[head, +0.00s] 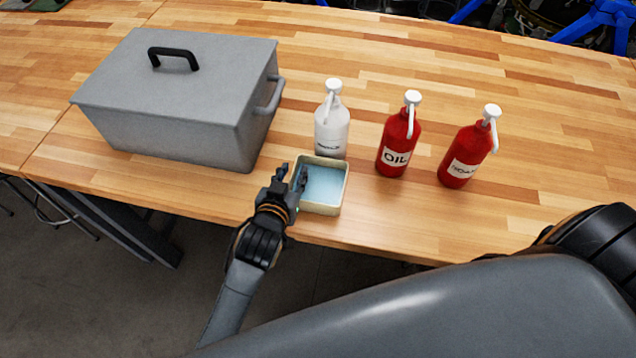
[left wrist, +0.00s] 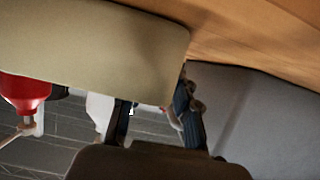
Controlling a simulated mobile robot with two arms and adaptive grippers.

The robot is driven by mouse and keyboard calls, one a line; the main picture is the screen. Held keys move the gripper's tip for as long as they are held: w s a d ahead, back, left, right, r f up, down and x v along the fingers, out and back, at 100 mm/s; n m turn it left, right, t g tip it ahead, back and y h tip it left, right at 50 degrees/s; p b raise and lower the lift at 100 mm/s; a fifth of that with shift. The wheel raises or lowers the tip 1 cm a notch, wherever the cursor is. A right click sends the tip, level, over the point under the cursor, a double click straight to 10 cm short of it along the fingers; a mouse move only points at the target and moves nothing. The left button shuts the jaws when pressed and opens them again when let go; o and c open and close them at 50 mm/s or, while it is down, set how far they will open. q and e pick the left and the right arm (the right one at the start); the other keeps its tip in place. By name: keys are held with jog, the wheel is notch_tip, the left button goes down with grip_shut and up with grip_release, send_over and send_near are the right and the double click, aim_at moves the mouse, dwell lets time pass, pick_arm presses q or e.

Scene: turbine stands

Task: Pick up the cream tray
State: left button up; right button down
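The cream tray (head: 334,209), a small open box with a pale blue inside, sits on the wooden table near its front edge. In the left wrist view its outer wall (left wrist: 85,45) fills the upper left. My left gripper (head: 293,176) is at the tray's left side, with its fingers apart. One finger reaches over the rim into the tray and the other stays outside the wall. The left wrist view also shows the spread fingers (left wrist: 155,115) at the tray's rim and end. Contact with the wall cannot be told. My right gripper is not in view.
A white bottle (head: 331,132) stands just behind the tray. Two red bottles, one labelled OIL (head: 397,138) and another (head: 467,155), stand to its right. A large grey lidded box (head: 180,95) is at the left. The table (head: 400,225) is clear right of the tray.

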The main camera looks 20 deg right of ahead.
pick_arm(q)
jog(key=shift+c, duration=0.4)
grip_shut()
jog(key=shift+r+p, duration=0.7)
jog(key=shift+p, duration=0.1)
notch_tip(320, 180, up, 3)
jog(key=p, duration=0.3)
jog(key=shift+s+a+p, duration=0.1)
jog(key=shift+s+p, duration=0.05)
jog(key=shift+p, duration=0.15)
jog(key=s+a+r+p, duration=0.1)
jog(key=r+p, duration=0.1)
jog(key=s+r+p, duration=0.2)
jog(key=p, duration=0.1)
jog(key=s+a+r+p, duration=0.1)
jog(key=p, duration=0.1)
jog(key=shift+s+a+r+p, duration=0.2)
jog(key=shift+a+r+p, duration=0.1)
jog(key=shift+a+r, duration=0.1)
jog(key=v, duration=0.8)
jog(key=shift+s+a+f+b, duration=0.15)
jog(key=shift+s+b, duration=0.3)
jog(key=shift+s, duration=0.05)
